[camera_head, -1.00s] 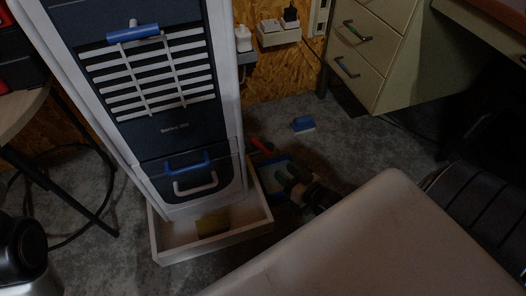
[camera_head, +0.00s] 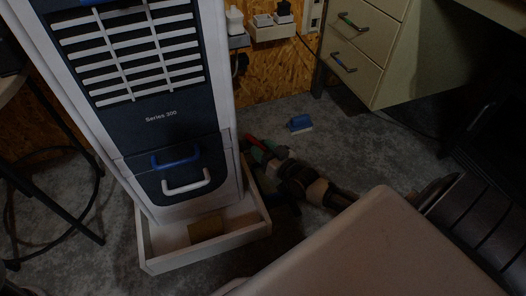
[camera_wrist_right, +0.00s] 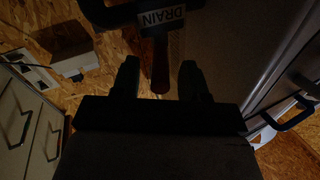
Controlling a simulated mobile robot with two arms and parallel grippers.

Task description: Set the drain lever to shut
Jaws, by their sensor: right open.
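The drain lever shows in the right wrist view as a reddish-brown handle (camera_wrist_right: 160,70) hanging below a DRAIN label (camera_wrist_right: 161,17). A red handle end (camera_head: 252,139), likely the same lever, shows beside the right side of the white and dark cabinet (camera_head: 150,120) in the head view. My right gripper (camera_head: 259,151) is open at that spot. In the wrist view its two dark fingers (camera_wrist_right: 159,76) stand on either side of the handle, with gaps visible; I cannot tell how deep the handle sits between them. My left gripper is not in view.
An open white tray (camera_head: 160,262) with a yellowish block (camera_head: 206,228) sits at the cabinet's foot. A blue and white brush-like item (camera_head: 300,123) lies on the floor. A drawer desk (camera_head: 370,50) stands at right, and a pale surface (camera_head: 370,250) fills the lower right.

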